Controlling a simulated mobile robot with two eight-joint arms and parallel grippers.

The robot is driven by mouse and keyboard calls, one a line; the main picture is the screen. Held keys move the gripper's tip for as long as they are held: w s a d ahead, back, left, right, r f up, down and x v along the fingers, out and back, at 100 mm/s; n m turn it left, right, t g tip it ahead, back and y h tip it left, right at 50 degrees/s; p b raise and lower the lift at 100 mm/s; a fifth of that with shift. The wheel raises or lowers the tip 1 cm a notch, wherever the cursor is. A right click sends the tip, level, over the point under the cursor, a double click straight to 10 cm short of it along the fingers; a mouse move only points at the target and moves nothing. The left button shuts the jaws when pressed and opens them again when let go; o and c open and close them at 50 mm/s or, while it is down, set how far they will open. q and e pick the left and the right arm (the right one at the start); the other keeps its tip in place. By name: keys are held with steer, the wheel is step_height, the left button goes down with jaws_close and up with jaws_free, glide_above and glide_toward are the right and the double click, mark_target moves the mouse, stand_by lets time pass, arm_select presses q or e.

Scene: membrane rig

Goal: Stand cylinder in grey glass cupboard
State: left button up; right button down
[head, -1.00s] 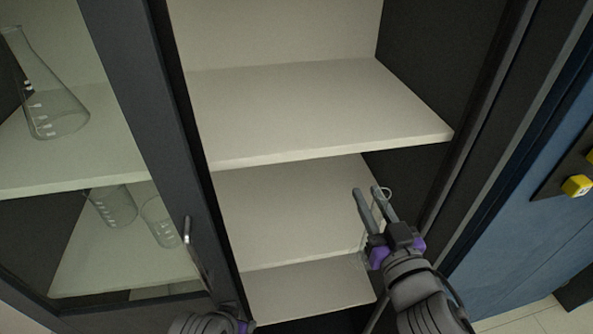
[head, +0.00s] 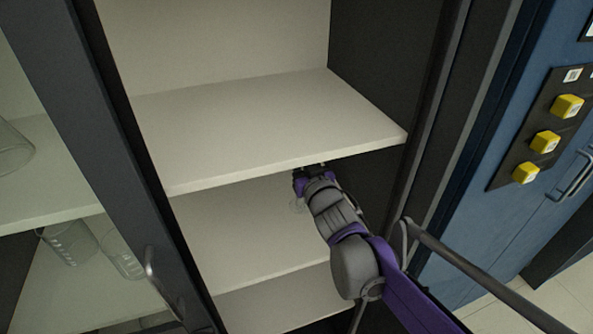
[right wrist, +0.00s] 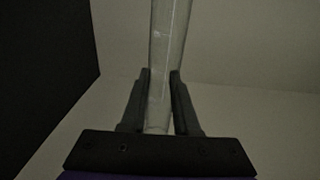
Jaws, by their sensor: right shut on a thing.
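My right gripper (right wrist: 160,100) is shut on a clear glass cylinder (right wrist: 168,45), which stands between its two dark fingers in the right wrist view. In the head view my right arm reaches into the open cupboard, with the right gripper (head: 308,172) just under the front edge of the upper shelf (head: 260,125). The middle shelf (head: 250,225) beneath is bare where visible. My left gripper is out of view.
A dark-framed glass door (head: 95,150) is at the left, with beakers (head: 70,243) behind it. The cupboard's dark right side wall (head: 375,60) is close to my right arm. A blue cabinet with yellow knobs (head: 545,143) stands at the right.

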step_height(320, 180, down, 5)
steer(key=shift+r+b, duration=0.1)
steer(key=shift+b, duration=0.2)
steer(key=shift+w+f, duration=0.1)
steer(key=shift+f, duration=0.3)
steer(key=c, duration=0.7)
jaws_free()
steer(key=shift+o, duration=0.2)
